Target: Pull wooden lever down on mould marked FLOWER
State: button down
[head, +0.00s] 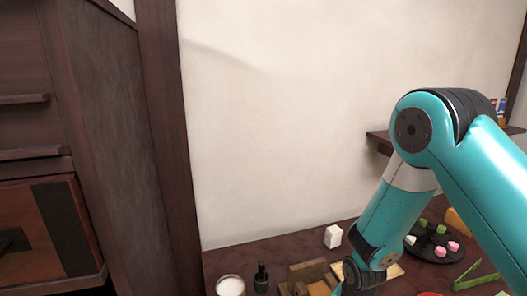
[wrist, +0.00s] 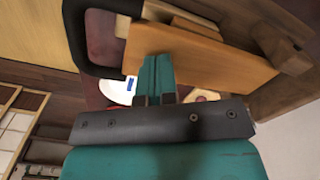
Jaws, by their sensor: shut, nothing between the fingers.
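My gripper (wrist: 155,62) shows in the wrist view with its teal fingers together and nothing between them. The fingertips overlap a wooden piece (wrist: 215,60) in the picture; I cannot tell whether they touch it. A small wooden arm or block (wrist: 283,45) joins that piece at the right. In the head view, wooden pieces (head: 308,271) stand at the bottom edge, left of my wrist, partly cut off. No FLOWER mark is readable, and I cannot tell which wooden part is the lever. My fingertips do not show in the head view.
The dark table holds a white-filled cup (head: 230,286), a dark bottle (head: 261,279), a white block (head: 333,237), a round tray of sweets (head: 420,252) and green tongs (head: 476,278). In the wrist view, a black curved part (wrist: 78,38) and a white dish (wrist: 113,87) are close by.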

jog(key=shift+f+b, duration=0.45)
jog(key=shift+f, duration=0.45)
dwell(1.5)
notch_tip(320, 180, up, 7)
jog(key=p, duration=0.5)
jog(key=shift+r+p, duration=0.15)
jog(key=shift+p, duration=0.25)
jog(key=s+a+r+n+y, duration=0.2)
jog(key=s+r+n, duration=0.3)
jog(key=r, duration=0.7)
jog(key=s+a+r+n+y, duration=0.1)
jog(key=s+a+r+n, duration=0.3)
jog(key=r, duration=0.8)
jog(key=s+d+r+n+y, duration=0.1)
jog(key=s+r+n, duration=0.5)
jog(key=s, duration=0.3)
jog(key=shift+s+d+n, duration=0.25)
jog(key=shift+s+n, duration=0.05)
